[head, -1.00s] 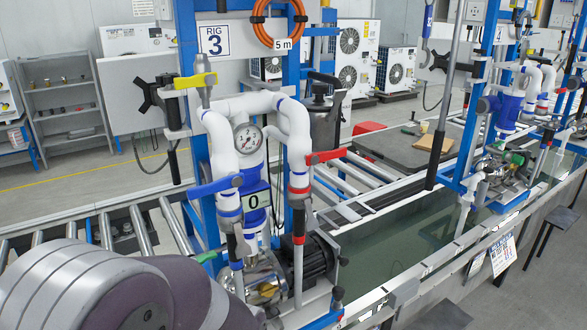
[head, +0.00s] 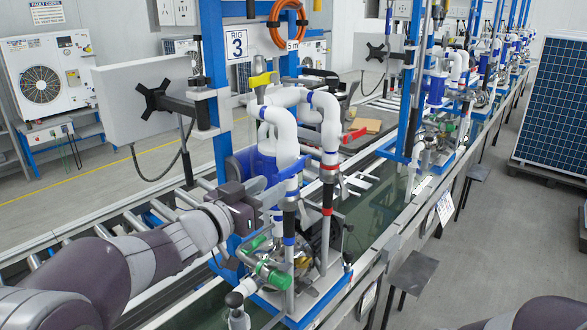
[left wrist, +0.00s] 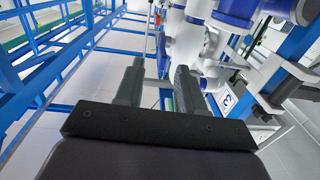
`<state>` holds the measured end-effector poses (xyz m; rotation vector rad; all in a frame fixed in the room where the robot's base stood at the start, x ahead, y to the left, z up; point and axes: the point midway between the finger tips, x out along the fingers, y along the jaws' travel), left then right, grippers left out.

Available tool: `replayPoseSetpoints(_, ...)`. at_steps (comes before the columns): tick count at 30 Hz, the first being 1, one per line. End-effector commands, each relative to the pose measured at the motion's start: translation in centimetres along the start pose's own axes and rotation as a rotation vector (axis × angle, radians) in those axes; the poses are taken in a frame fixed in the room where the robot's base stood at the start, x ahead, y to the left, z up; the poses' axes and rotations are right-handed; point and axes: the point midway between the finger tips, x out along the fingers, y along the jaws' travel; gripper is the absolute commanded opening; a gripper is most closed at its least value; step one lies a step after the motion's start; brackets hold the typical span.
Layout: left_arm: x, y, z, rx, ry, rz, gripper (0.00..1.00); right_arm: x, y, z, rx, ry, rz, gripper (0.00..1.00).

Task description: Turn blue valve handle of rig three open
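Rig three stands at the centre of the head view, marked by its sign (head: 236,45). My right gripper is out of view.
A grey monitor panel (head: 146,101) on an arm stands left of the rig. Green-handled valves (head: 272,274) sit low in front of the pump. The water trough (head: 390,195) runs to the back right, with more rigs along it.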

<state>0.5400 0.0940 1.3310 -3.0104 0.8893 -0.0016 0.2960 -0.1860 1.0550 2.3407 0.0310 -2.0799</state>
Motion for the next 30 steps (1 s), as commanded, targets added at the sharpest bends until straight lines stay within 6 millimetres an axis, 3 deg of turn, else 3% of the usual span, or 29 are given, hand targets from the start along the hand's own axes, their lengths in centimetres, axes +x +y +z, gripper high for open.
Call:
replayPoseSetpoints(6, 5.2, 0.0, -0.2, -0.001, -0.003, 0.0, 0.39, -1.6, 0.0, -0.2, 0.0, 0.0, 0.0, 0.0)
replayPoseSetpoints(12, 8.1, -0.1, -0.1, 0.0, -0.003, -0.003, 0.39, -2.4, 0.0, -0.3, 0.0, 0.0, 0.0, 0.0)
replayPoseSetpoints(24, 9.0, -0.1, 0.1, 0.0, -0.002, -0.004, 0.39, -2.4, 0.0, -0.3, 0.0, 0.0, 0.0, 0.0)
replayPoseSetpoints(27, 9.0, -0.1, 0.1, 0.0, -0.002, -0.004, 0.06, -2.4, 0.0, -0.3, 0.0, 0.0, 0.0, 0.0)
replayPoseSetpoints(28, 9.0, -0.1, 0.1, 0.0, -0.002, -0.005, 0.0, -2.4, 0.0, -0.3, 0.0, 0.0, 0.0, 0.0)
replayPoseSetpoints(30, 9.0, -0.1, 0.1, 0.0, -0.002, -0.005, 0.0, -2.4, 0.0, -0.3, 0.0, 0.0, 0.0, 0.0)
